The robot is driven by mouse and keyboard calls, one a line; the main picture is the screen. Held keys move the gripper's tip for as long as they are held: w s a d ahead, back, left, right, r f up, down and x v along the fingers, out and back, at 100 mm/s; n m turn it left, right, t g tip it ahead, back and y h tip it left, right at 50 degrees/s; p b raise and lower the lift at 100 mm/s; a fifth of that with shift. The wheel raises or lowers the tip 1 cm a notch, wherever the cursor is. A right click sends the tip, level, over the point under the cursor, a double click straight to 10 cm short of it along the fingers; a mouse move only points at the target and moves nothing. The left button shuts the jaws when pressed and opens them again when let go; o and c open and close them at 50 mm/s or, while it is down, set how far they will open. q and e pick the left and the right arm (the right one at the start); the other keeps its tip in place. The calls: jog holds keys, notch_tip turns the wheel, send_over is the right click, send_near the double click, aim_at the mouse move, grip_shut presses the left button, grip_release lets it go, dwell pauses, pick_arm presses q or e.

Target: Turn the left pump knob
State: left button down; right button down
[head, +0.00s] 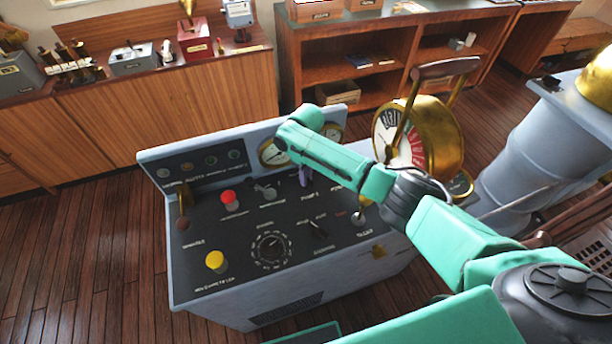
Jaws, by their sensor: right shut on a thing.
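The grey control console (215,287) stands in the middle of the head view with its dark sloped panel facing up. My right arm reaches over it from the lower right. My right gripper (304,174) is at the panel's back edge, just above the PUMP 1 label, and is mostly hidden behind my forearm. It is shut on the left pump knob, which it and the arm largely cover. The knob's angle cannot be told. The second pump knob is hidden by my forearm. My left gripper is not in view.
The panel also bears a red button (229,198), a yellow button (215,261), a round dial (271,249) and a small lever (361,213). Wooden floor is clear at the left.

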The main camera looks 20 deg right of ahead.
dwell(0.3)
jog(key=c, duration=0.9)
grip_release()
jog(key=shift+o, duration=0.2)
notch_tip(320, 180, up, 15)
jog(key=b, duration=0.3)
jog(key=shift+f, duration=0.2)
